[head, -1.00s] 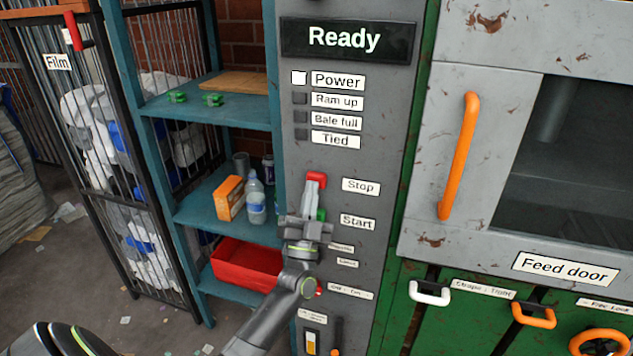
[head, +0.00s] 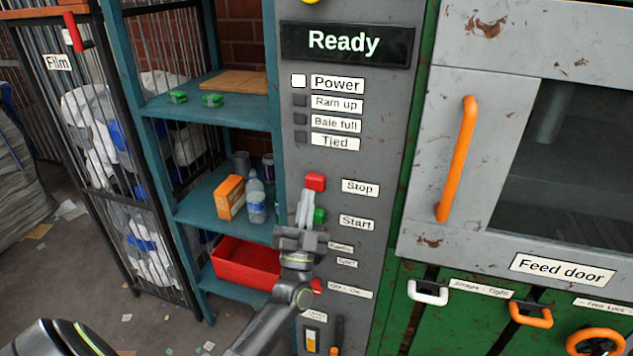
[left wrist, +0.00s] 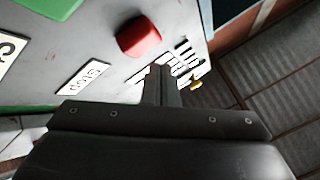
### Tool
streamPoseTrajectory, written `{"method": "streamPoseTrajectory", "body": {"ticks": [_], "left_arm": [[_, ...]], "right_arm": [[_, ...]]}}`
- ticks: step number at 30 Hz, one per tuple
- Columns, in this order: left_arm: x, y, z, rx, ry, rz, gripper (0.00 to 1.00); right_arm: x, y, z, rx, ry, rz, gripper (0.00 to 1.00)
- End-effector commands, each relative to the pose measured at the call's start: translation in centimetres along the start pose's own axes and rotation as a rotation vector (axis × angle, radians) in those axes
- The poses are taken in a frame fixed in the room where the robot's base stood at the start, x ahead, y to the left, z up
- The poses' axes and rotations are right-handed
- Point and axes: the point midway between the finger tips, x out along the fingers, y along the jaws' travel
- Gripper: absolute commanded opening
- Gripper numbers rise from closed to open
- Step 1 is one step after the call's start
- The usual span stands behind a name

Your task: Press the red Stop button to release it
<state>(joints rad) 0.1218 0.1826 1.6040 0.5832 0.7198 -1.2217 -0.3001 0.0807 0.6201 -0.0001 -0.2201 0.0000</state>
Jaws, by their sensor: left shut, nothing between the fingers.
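The red Stop button (head: 316,182) sticks out from the grey control panel (head: 389,150), left of its "Stop" label (head: 360,187). It also shows in the left wrist view (left wrist: 139,37), fully uncovered. My left gripper (head: 307,192) is shut and empty. Its fingertips are just below and left of the button in the head view, and a gap to the button shows in the left wrist view. The green Start button (head: 320,216) is partly hidden behind the gripper. My right gripper is not in view.
The display (head: 345,42) reads "Ready", and the Power lamp (head: 299,81) is lit white. Other small controls sit lower on the panel. A teal shelf (head: 205,111) stands left of it. The feed door with its orange handle (head: 457,160) is at right.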

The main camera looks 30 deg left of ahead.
Motion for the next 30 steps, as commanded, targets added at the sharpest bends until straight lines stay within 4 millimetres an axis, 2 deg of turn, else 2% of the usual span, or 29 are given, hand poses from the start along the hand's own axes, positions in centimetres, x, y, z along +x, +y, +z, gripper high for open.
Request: {"method": "streamPoseTrajectory", "body": {"ticks": [3,15,30], "left_arm": [[-0.7,-0.8,-0.8,0.0,-0.002,0.0,0.0],[-3.4,-2.6,-2.6,0.001,-0.002,0.0,0.0],[-3.8,-2.8,-2.8,0.001,0.0,0.0,0.0]], "right_arm": [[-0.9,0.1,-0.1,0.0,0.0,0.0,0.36],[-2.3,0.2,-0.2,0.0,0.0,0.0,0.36],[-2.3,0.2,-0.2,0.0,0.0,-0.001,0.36]]}}
